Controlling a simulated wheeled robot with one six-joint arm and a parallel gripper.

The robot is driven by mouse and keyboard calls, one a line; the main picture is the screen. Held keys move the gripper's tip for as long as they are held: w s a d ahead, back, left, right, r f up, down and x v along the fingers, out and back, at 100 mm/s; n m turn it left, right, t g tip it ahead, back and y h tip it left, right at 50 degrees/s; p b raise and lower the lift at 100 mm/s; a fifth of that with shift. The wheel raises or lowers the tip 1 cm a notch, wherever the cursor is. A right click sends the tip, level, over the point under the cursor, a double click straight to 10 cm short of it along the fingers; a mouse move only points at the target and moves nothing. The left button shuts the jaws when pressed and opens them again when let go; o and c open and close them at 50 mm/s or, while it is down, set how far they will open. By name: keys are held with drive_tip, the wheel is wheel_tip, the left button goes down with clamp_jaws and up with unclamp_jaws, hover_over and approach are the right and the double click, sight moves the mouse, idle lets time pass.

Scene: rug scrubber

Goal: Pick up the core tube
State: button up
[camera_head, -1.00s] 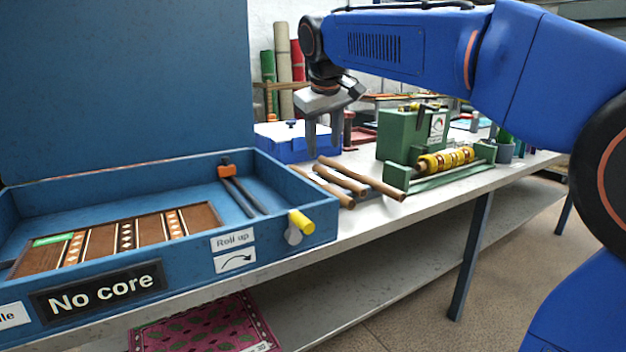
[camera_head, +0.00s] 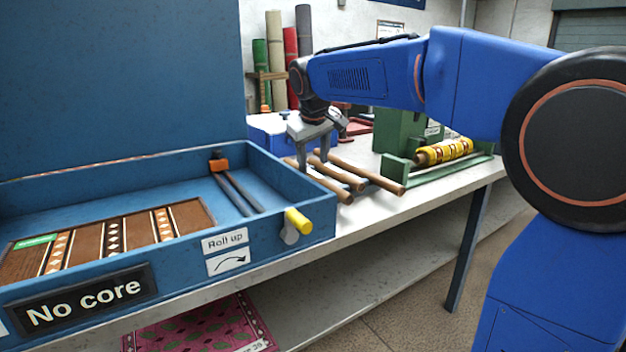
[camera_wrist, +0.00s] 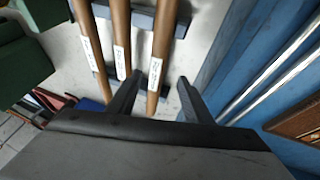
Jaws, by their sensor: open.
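Three brown core tubes lie side by side on a dark rack on the white table; one core tube (camera_head: 366,173) is the rightmost in the head view. In the wrist view the nearest core tube (camera_wrist: 160,50) runs down to the left finger, with two more tubes to its left bearing white labels. My gripper (camera_head: 311,168) is above the far ends of the tubes. In the wrist view my gripper (camera_wrist: 156,97) is open, its two fingers spread, with the near tube's end close to the left finger. Whether a finger touches a tube cannot be told.
A blue machine tray (camera_head: 262,237) with a patterned rug sample and a yellow knob (camera_head: 299,220) stands to the left. A green stand with a yellow roll (camera_head: 444,151) is at the right. A blue box (camera_head: 268,131) is behind the tubes.

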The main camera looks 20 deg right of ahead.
drive_tip(key=shift+d+x, duration=0.1)
drive_tip(key=shift+x, duration=1.45)
drive_tip(key=shift+d+x, duration=0.15)
drive_tip(key=shift+x, duration=1.45)
drive_tip(key=shift+c, duration=0.3)
drive_tip(key=c, duration=1.1)
clamp_jaws()
drive_tip(key=shift+r, duration=0.2)
